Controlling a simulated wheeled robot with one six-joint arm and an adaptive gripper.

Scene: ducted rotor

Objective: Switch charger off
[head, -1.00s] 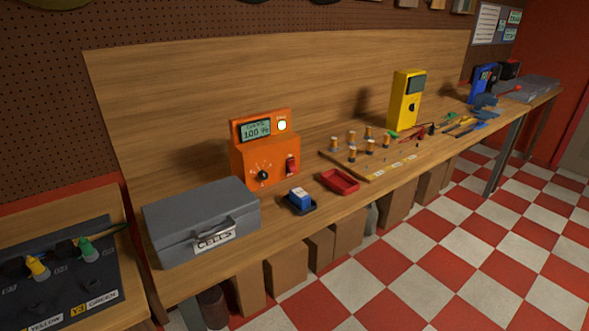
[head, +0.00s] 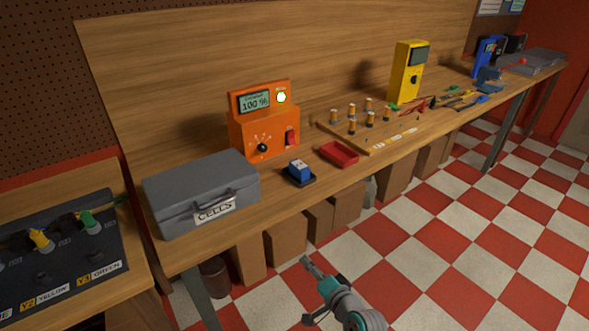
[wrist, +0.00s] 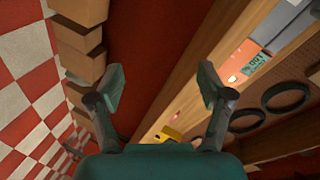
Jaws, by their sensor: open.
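The orange charger (head: 268,128) stands on the wooden bench in the head view. Its display (head: 254,102) reads 100 %, and a lamp (head: 281,97) beside the display glows. A dark knob (head: 262,147) and a red rocker switch (head: 290,138) are on its lower front. The switch's position is too small to tell. My gripper (head: 308,291) is low in front of the bench, over the floor, well apart from the charger. In the wrist view my gripper (wrist: 166,88) has its two fingers spread with nothing between them.
A grey CELLS case (head: 200,190) sits left of the charger. A blue block (head: 299,169) in a black tray and a red tray (head: 340,153) are in front. A yellow meter (head: 407,72) stands further right. Cardboard boxes (head: 286,238) line the space under the bench. The checkered floor is clear.

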